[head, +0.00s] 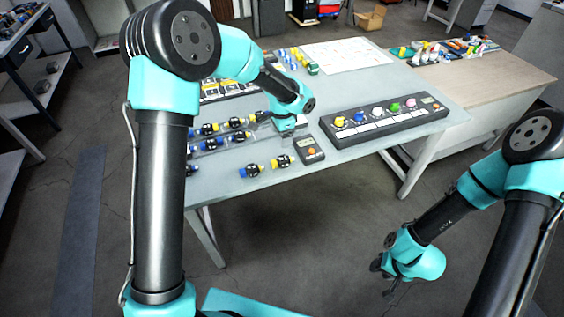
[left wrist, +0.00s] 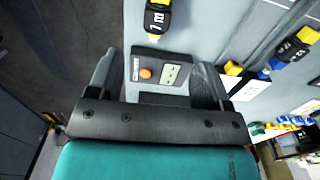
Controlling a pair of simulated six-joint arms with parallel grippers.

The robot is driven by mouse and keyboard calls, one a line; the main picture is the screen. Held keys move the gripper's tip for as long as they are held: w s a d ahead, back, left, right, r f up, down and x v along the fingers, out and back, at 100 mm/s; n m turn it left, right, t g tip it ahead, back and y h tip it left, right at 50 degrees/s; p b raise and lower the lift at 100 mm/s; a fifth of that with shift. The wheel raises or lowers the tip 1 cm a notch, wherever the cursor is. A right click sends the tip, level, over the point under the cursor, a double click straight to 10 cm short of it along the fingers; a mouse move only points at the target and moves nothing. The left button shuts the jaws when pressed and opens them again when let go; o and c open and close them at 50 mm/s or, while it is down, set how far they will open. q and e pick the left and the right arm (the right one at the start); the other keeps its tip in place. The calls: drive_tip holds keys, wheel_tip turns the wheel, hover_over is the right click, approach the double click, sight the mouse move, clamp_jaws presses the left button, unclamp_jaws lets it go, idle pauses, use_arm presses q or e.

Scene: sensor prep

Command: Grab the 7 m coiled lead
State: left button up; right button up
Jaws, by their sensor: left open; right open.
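Several coiled leads with black bodies and blue or yellow ends lie in rows on the grey table (head: 350,84). Their labels are too small to read in the head view. The lead nearest the small button box (head: 282,161) also shows in the left wrist view (left wrist: 158,18); its label looks like 1 m or 7 m, I cannot tell which. Another lead (left wrist: 292,45) is at the right there. My left gripper (head: 288,127) is open and empty above the table by the button box, its fingers framing the box. My right gripper (head: 398,272) is open, low off the table's front.
The button box (head: 309,149) has an orange button. A long panel with coloured knobs (head: 384,118) stands right of it. A white sheet (head: 345,54) lies at the back. A wooden bench (head: 490,82) holds small items at right. Bare table lies between sheet and panel.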

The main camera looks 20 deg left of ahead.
use_arm(q)
hover_over(282, 159)
drive_tip(key=f, duration=0.6)
drive_tip(key=shift+w+a+f, duration=0.1)
drive_tip(key=shift+w+f, duration=0.1)
drive_tip(key=shift+f, duration=0.2)
drive_tip(key=shift+f, duration=0.1)
drive_tip(key=shift+s+f, duration=0.15)
drive_tip(key=shift+f, duration=2.4)
drive_tip(key=shift+c, duration=0.3)
drive_tip(key=c, duration=1)
drive_tip(key=shift+r, duration=0.1)
